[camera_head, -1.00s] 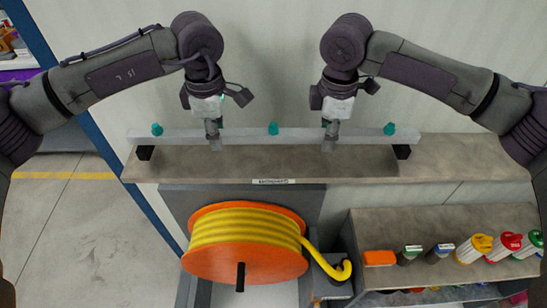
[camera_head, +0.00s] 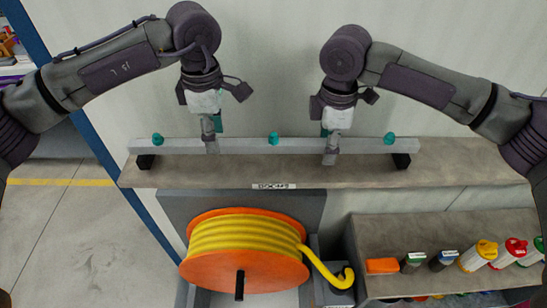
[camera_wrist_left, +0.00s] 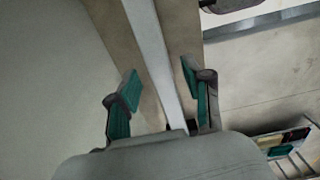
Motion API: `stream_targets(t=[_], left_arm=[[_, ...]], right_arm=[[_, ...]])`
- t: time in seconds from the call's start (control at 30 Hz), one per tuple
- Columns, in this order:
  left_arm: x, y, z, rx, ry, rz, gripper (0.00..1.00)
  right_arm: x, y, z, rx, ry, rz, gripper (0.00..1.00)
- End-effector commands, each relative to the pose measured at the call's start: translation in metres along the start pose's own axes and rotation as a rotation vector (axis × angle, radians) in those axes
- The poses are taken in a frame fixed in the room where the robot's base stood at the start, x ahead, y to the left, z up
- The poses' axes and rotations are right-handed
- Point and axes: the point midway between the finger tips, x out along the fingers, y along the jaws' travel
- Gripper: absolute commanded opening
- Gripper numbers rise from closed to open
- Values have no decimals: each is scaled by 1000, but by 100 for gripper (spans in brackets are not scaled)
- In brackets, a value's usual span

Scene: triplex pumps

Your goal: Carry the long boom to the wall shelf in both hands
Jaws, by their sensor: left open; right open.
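The long boom (camera_head: 300,146) is a pale grey bar with teal knobs on top. It lies level along the wall shelf (camera_head: 230,174), resting on two black blocks near its ends. My left gripper (camera_head: 211,148) is open at the left part of the boom. In the left wrist view, the boom (camera_wrist_left: 158,50) passes between the spread teal finger pads of the left gripper (camera_wrist_left: 160,95), with gaps visible on both sides. My right gripper (camera_head: 330,156) is open at the right part of the boom; its far finger is partly hidden.
Below the shelf stands an orange reel (camera_head: 240,250) of yellow hose. A lower shelf (camera_head: 425,230) at the right holds an orange box (camera_head: 382,266) and several bottles with coloured caps. The wall shelf's right part is bare. Open floor (camera_head: 70,230) lies at the left.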

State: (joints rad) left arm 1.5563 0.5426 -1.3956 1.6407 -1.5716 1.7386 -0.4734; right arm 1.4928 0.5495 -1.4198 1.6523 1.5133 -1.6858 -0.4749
Motion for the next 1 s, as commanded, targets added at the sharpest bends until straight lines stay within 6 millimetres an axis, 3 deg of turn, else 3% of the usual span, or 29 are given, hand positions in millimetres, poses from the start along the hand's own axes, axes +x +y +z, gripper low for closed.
stream_targets(t=[0.1, 0.3, 0.57, 0.67, 1.0], left_arm=[[-28, 1, 0, 0, -1, 4, 50], [-66, 0, 1, 1, -1, 3, 50], [-87, 0, 0, 1, 0, 0, 50], [-88, 0, 0, 1, 0, -1, 50], [-87, 0, 0, 1, 0, -1, 50]], right_arm=[[0, 0, 0, 0, 0, 0, 50], [0, 0, 0, 0, 0, 0, 50], [-4, 0, 0, 0, 0, 1, 50], [-15, 1, 0, 0, 1, 2, 50], [-86, 1, 0, 0, 2, 3, 50]])
